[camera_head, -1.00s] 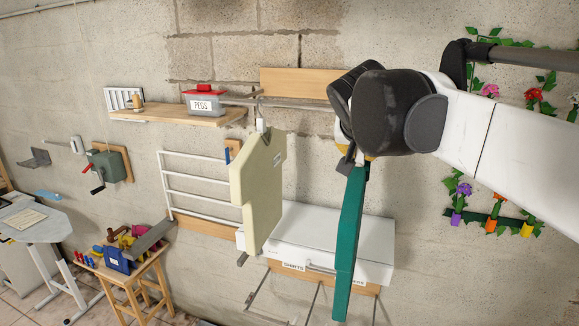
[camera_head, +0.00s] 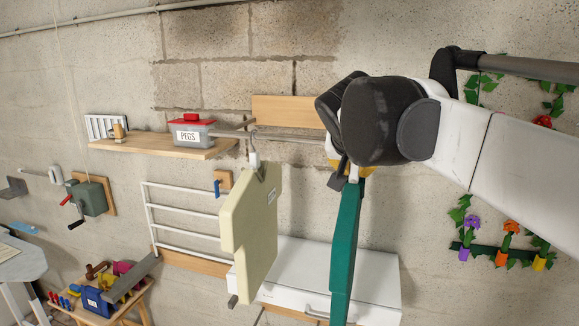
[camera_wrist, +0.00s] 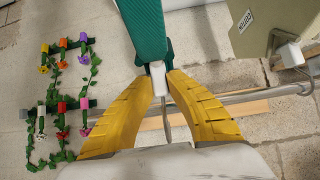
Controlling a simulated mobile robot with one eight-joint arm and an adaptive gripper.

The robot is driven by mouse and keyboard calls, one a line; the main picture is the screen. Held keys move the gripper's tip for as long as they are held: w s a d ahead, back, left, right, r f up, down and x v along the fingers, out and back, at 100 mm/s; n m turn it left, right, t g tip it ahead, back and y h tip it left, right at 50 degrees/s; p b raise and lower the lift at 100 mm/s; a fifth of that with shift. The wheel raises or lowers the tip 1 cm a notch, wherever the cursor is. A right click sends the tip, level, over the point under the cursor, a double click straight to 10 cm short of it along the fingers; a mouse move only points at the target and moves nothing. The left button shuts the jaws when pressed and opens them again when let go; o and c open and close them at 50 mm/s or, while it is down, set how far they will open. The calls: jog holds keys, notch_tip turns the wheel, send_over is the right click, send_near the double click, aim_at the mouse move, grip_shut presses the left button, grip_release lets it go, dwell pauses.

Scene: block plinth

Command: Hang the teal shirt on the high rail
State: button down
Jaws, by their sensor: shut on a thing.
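The teal shirt (camera_head: 344,245) hangs upright below my gripper (camera_head: 351,172) in the head view. In the wrist view, the yellow fingers of my gripper (camera_wrist: 159,82) are shut on the white block at the top of the teal shirt (camera_wrist: 143,28). A thin metal hook (camera_wrist: 167,120) shows between the fingers. The high rail (camera_head: 292,138) is a grey metal bar in front of a wooden board; in the wrist view the rail (camera_wrist: 250,97) passes behind the fingers. I cannot tell whether the hook touches the rail. My gripper hides the rail's right part in the head view.
A cream shirt (camera_head: 250,225) hangs on the rail just left of the teal one. A white box (camera_head: 300,278) is below. Flower decorations (camera_head: 505,240) are on the wall at right.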

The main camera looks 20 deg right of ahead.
jog(key=shift+w+d, duration=0.65)
jog(key=shift+w, duration=0.3)
jog(key=shift+w+d, duration=0.65)
jog(key=shift+w, duration=0.3)
jog(key=shift+w+d, duration=0.65)
jog(key=shift+w, duration=0.3)
jog(key=shift+w+d+f+b, duration=0.15)
jog(key=shift+w+f+b, duration=0.15)
jog(key=shift+f, duration=0.25)
jog(key=shift+w+d+f+b, duration=0.15)
jog(key=shift+f+b, duration=0.2)
jog(key=shift+f, duration=0.2)
jog(key=c, duration=1.4)
grip_release()
jog(key=shift+s+a, duration=0.1)
